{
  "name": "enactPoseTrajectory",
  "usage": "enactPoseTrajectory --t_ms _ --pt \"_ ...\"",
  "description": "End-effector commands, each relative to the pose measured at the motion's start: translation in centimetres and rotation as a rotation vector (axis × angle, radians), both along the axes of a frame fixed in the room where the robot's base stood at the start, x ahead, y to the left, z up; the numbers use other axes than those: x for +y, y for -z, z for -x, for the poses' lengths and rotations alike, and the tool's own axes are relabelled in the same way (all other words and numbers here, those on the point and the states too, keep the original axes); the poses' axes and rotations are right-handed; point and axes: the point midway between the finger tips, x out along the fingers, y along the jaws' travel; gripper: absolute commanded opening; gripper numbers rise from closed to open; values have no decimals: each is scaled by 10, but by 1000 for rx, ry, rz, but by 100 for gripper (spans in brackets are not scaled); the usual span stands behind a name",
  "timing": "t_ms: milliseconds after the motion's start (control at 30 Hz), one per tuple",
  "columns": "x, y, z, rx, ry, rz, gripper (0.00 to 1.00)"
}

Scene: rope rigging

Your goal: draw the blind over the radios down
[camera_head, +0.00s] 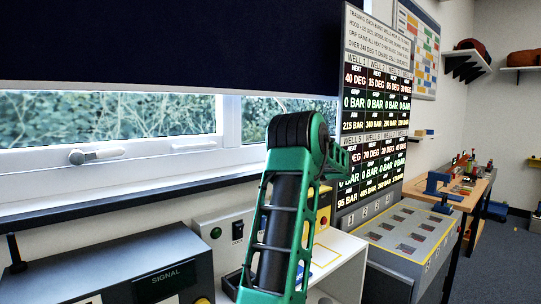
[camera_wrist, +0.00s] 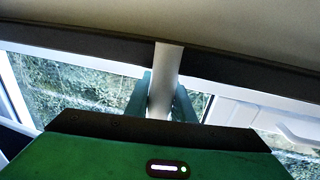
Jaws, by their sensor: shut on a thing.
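The dark navy blind (camera_head: 170,45) hangs over the upper part of the window in the head view. Its straight lower edge leaves a strip of glass bare above the sill. In the wrist view, a pale upright pull (camera_wrist: 167,62) crosses a dark band and comes down between the teal fingers of my gripper (camera_wrist: 164,103). My gripper is shut on this pull. Its lower end is hidden behind my green gripper body. In the head view my green arm hides the gripper. Below the window stand a grey box marked SIGNAL (camera_head: 165,284) and a pale box with a switch (camera_head: 213,236); I cannot tell which are radios.
The window handle (camera_head: 95,156) sticks out below the glass, above the dark sill (camera_head: 120,206). A tall board of readings (camera_head: 376,110) stands close right of my arm, above a grey panel (camera_head: 410,232). A wooden workbench (camera_head: 465,192) is further right.

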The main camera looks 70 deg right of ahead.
Motion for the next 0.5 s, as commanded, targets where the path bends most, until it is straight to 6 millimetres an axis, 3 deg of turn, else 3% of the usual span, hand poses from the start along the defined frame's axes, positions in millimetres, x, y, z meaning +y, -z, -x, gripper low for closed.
enactPoseTrajectory --t_ms 300,333,367,400,500 --pt "-1 0 6 1 6 -1 0" --pt "-1 -1 6 1 6 -1 29" --pt "-1 -1 7 1 7 -1 36" --pt "-1 -1 7 1 7 -1 40" --pt "-2 0 7 1 8 -1 40"
